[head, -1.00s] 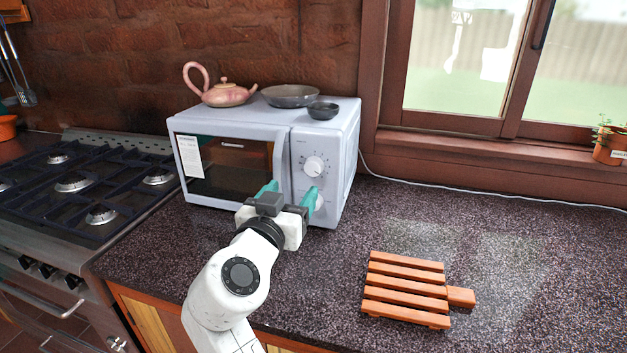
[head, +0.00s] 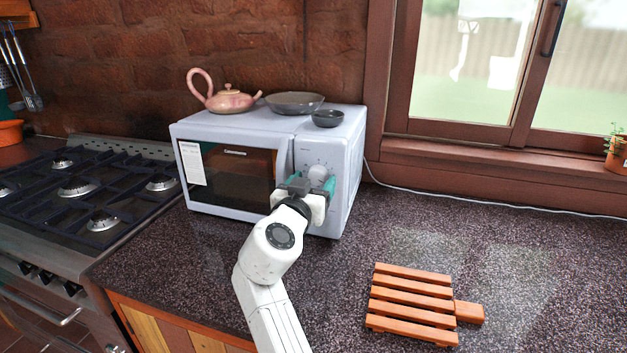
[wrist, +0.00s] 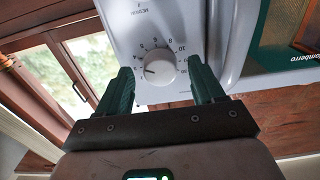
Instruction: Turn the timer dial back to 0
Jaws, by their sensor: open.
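The white microwave (head: 232,128) stands on the counter with its door shut. Its timer dial (head: 318,173) is a round white knob on the front panel. In the wrist view the dial (wrist: 159,70) is ringed by printed numbers, and the view is turned, so the pointer's exact setting is hard to read. My gripper (head: 313,185) is open in front of the panel. In the wrist view its two green fingers (wrist: 162,85) stand on either side of the dial, with a gap on each side. Whether the fingertips reach the dial's depth is unclear.
A pink teapot (head: 229,101), a grey bowl (head: 294,103) and a small dark bowl (head: 328,118) sit on the microwave. A wooden trivet (head: 412,304) lies on the counter at right. A gas stove (head: 82,190) stands at left.

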